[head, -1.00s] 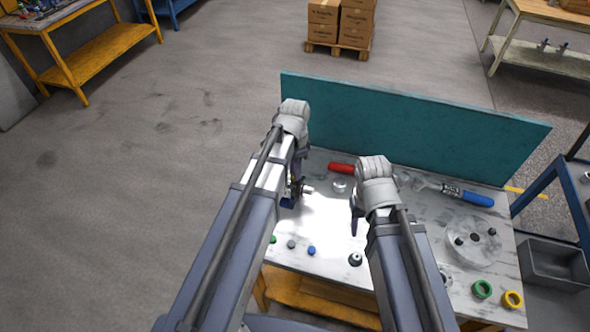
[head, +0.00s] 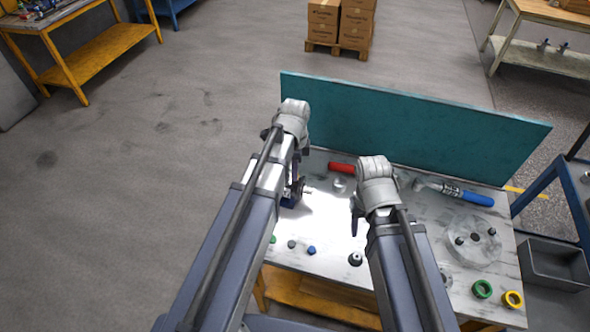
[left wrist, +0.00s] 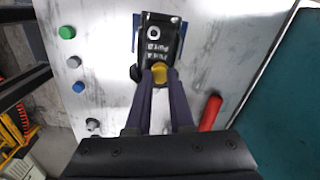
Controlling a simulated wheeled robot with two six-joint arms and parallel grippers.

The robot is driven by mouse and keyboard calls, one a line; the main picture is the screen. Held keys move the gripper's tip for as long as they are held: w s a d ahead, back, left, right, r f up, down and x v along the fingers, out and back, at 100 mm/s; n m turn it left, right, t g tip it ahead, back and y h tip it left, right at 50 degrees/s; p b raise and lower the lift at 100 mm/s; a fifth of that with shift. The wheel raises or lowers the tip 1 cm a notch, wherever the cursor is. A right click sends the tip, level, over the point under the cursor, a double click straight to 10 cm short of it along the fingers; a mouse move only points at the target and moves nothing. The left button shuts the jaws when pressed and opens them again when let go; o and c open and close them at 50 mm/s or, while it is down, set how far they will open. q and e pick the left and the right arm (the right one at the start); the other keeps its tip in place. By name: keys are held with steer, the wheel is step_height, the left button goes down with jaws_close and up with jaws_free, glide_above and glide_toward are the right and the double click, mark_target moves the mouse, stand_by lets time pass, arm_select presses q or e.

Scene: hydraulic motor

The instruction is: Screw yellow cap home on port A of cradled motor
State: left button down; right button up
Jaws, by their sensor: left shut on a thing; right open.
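The black motor, its lettering partly readable as port marks, lies in a blue cradle in the left wrist view (left wrist: 158,38). The yellow cap (left wrist: 159,73) sits at the motor's near end, between the fingertips of my left gripper (left wrist: 159,82), which is shut on it. How far the cap is seated on the port cannot be told. In the head view my left arm hides most of the motor; part of the blue cradle (head: 289,200) shows. My right gripper (head: 356,222) hangs open and empty over the middle of the bench, apart from the motor.
Green, grey and blue caps (head: 312,250) lie along the bench's front edge. A round clear fixture (head: 473,240), green and yellow rings (head: 512,299) sit right. A teal panel (head: 410,130) closes the back.

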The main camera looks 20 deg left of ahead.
arm_select(q)
steer(key=m, duration=0.4)
steer(key=c, duration=0.9)
jaws_free()
steer(key=n, duration=0.9)
steer(key=shift+n, duration=0.4)
steer(key=shift+c, duration=0.3)
